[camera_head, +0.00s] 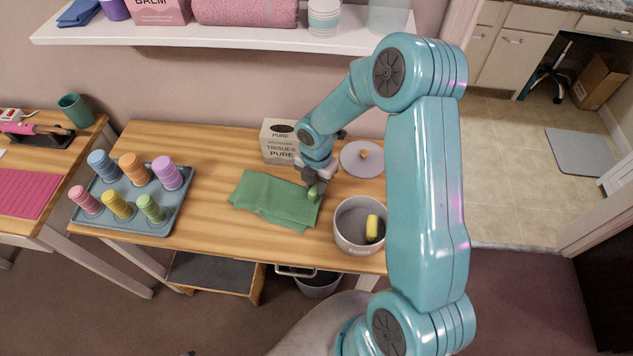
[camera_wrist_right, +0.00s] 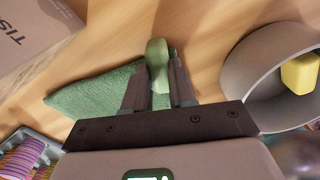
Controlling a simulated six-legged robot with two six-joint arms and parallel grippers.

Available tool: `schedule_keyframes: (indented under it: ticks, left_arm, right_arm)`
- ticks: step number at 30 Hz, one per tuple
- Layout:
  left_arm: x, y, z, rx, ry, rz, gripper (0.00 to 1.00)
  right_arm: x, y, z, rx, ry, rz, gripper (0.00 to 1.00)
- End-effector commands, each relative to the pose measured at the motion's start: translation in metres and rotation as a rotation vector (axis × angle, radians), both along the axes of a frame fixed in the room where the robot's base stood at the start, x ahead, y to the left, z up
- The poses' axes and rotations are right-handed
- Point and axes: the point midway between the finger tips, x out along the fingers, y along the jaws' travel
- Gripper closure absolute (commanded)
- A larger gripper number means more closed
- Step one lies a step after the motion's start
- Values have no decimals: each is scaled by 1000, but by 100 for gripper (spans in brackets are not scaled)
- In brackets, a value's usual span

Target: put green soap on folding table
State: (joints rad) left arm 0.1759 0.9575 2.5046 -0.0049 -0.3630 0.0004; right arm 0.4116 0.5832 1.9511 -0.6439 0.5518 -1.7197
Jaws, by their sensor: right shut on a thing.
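The green soap (camera_head: 313,192) is a small rounded green piece between the fingers of my right gripper (camera_head: 316,184). In the right wrist view the soap (camera_wrist_right: 157,55) stands out past the fingertips of the shut right gripper (camera_wrist_right: 158,80). The gripper is over the right edge of a folded green cloth (camera_head: 270,200) on the wooden folding table (camera_head: 220,150). I cannot tell whether the soap touches the cloth or the table. My left gripper is not in view.
A grey round bin (camera_head: 346,238) holding a yellow soap (camera_head: 372,228) stands right of the cloth. A tissue box (camera_head: 280,150) and a round lid (camera_head: 352,162) lie behind. Bare wood shows between tray and cloth.

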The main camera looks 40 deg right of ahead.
Motion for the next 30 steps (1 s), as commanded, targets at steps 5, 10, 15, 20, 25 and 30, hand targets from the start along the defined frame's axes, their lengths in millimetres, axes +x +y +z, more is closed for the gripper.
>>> schedule_keyframes:
  ticks: [5, 10, 15, 20, 25, 30]
  left_arm:
    - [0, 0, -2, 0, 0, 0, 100]
    - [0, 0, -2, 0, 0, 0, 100]
    - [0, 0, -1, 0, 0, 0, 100]
    - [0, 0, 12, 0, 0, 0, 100]
    - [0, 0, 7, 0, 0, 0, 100]
    - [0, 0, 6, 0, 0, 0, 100]
  right_arm:
    - [-3, 2, -5, 5, 9, 1, 66]
    - [-2, 2, -5, 4, 7, 1, 50]
    - [-2, 1, -3, 4, 5, 1, 50]
    - [-1, 1, 16, 2, 2, 1, 50]
    - [0, 1, 53, 0, -2, 0, 50]
    - [0, 1, 93, 1, -1, 1, 50]
